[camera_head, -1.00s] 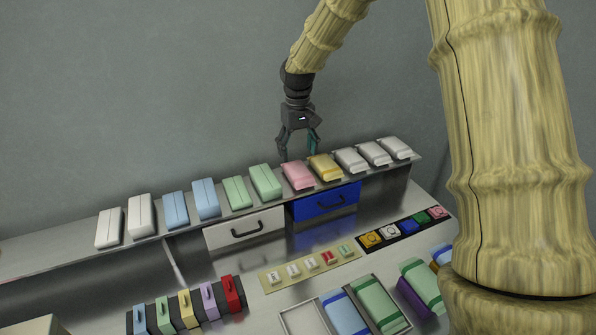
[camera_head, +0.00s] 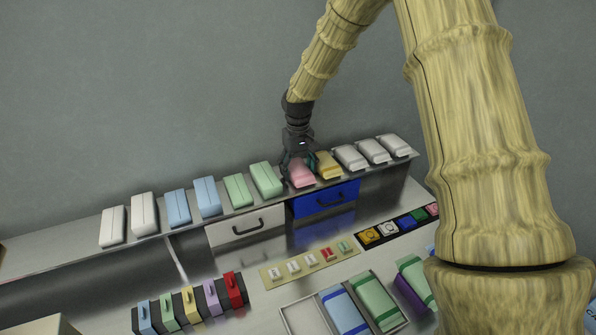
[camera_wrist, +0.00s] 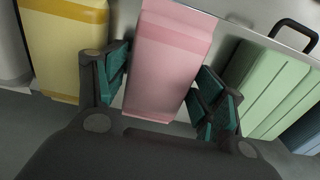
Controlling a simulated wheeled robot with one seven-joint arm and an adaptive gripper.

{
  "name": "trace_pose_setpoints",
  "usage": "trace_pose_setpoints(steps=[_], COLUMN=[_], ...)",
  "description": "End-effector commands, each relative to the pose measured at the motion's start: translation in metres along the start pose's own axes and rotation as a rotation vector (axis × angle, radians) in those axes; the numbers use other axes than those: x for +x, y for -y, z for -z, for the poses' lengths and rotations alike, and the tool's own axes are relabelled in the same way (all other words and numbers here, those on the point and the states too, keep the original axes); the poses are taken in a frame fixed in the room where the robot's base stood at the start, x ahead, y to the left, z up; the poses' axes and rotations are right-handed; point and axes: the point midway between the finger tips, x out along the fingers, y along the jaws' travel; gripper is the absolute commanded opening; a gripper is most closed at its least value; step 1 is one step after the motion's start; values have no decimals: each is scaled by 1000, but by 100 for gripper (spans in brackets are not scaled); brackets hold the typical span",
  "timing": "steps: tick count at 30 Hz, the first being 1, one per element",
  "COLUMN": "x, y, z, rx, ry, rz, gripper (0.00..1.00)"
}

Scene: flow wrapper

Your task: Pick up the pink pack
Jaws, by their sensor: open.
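The pink pack (camera_head: 301,178) lies on the raised shelf between a green pack and a yellow pack. My gripper (camera_head: 299,164) is over its far end in the head view and hides part of it. In the wrist view the pink pack (camera_wrist: 168,62) lies between my gripper's two open fingers (camera_wrist: 160,98), one on each side. A narrow gap shows between the pack and the fingers, and I cannot tell whether either touches it.
The yellow pack (camera_head: 327,165) and the green pack (camera_head: 266,180) stand close on either side. A blue drawer (camera_head: 326,199) is below. Buttons and switches line the lower panel.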

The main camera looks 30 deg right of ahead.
Motion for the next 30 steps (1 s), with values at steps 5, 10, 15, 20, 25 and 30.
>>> trace_pose_setpoints(steps=[5, 10, 15, 20, 25, 30], x=[0, 0, 0, -2, -12, -30], y=[0, 0, 0, 0, 0, 0], z=[0, 0, 0, 0, 1, 1], rx=[0, 0, 0, -1, -1, -1], ry=[0, 0, 0, -1, -3, -3], rz=[0, 0, 0, 0, -1, 0], gripper=[59, 34, 34, 34, 34, 34])
